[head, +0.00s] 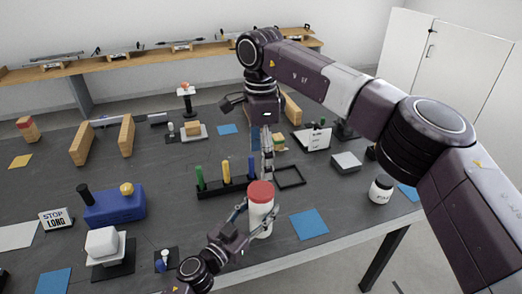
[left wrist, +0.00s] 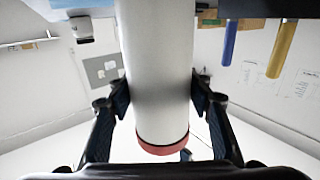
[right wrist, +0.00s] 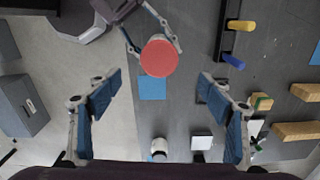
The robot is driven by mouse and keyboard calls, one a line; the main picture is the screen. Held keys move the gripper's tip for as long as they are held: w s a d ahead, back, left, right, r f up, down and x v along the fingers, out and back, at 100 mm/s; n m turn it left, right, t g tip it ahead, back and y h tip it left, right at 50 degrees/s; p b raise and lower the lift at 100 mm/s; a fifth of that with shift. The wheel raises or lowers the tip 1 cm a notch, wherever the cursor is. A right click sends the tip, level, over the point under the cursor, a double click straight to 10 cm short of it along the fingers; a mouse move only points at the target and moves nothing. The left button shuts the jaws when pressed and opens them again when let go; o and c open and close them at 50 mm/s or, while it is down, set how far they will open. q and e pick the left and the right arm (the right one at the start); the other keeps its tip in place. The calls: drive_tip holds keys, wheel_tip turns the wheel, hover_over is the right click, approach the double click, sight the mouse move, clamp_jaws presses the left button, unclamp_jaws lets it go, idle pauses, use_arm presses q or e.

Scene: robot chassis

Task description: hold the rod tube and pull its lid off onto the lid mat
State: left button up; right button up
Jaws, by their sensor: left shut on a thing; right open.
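The rod tube (head: 260,217) is a white cylinder with a red lid (head: 261,190), upright near the table's front edge. My left gripper (head: 257,213) is shut on its white body, one finger on each side, also in the left wrist view (left wrist: 160,97). The lid is seated on the tube and shows from above in the right wrist view (right wrist: 160,57). My right gripper (head: 267,151) points down, open and empty. Its fingers (right wrist: 161,80) are apart from the lid. A blue mat (head: 309,223) lies right of the tube; several blue mats look alike. Whether the tube touches the table is unclear.
A black rack (head: 222,186) with green, yellow and blue rods stands just behind the tube. A black square frame (head: 290,177) lies beside it. A white jar with a black lid (head: 381,189) stands at right. A blue block (head: 114,207) stands at left.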

sight(261, 188)
wheel_tip(261, 188, down, 10)
drive_tip(key=n, duration=1.2)
drive_tip(key=shift+r, duration=0.2)
drive_tip(key=c, duration=1.4)
drive_tip(key=shift+r, duration=0.1)
drive_tip(key=shift+r, duration=0.2)
drive_tip(key=shift+r, duration=0.9)
